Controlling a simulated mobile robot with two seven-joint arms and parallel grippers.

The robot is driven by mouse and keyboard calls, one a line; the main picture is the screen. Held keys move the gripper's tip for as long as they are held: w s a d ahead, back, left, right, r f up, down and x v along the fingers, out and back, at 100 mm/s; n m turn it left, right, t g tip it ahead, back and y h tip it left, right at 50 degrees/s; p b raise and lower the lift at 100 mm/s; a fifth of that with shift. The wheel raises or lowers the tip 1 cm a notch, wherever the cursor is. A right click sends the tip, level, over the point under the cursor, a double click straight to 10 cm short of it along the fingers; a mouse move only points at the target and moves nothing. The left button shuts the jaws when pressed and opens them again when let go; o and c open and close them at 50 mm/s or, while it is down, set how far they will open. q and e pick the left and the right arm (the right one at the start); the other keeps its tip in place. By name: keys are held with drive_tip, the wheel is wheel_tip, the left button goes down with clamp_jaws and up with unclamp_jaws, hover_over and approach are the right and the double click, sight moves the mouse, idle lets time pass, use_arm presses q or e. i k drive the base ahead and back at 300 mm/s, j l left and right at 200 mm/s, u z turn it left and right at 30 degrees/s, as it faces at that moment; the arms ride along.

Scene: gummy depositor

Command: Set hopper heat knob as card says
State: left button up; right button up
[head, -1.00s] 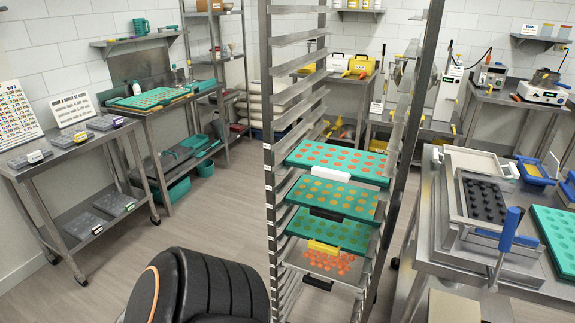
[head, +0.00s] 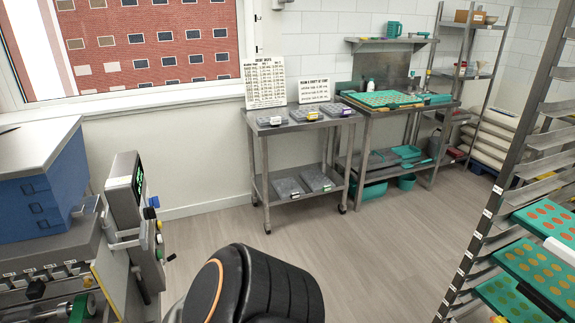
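A machine with a blue block-like top (head: 42,195) stands at the left. On its right side is a control box (head: 128,190) with a green-lit display, seen at a steep angle. A blue knob (head: 150,212) and smaller coloured knobs stick out of its side; I cannot tell which is the hopper heat knob or how any is set. Two printed cards stand on a steel cart at the back: a larger one (head: 264,82) and a smaller one (head: 314,91). Their small text is not readable. Neither gripper is in view; a black part of my arm shows at the bottom.
The steel cart (head: 270,131) holds several grey lidded trays. A bench (head: 400,117) with teal moulds stands right of it. A tall rack (head: 497,190) with teal mould trays is at the right. The floor (head: 400,240) between is clear.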

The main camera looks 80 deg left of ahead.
sight(150, 213)
drive_tip(key=u, duration=0.55)
drive_tip(key=l+u, duration=0.1)
drive_tip(key=u, duration=0.95)
drive_tip(key=l+u, duration=0.15)
drive_tip(key=u, duration=0.95)
drive_tip(key=l+u, duration=0.15)
drive_tip(key=u, duration=1.45)
drive_tip(key=i+l+z, duration=0.4)
drive_tip(key=l, duration=0.25)
drive_tip(key=i, duration=0.1)
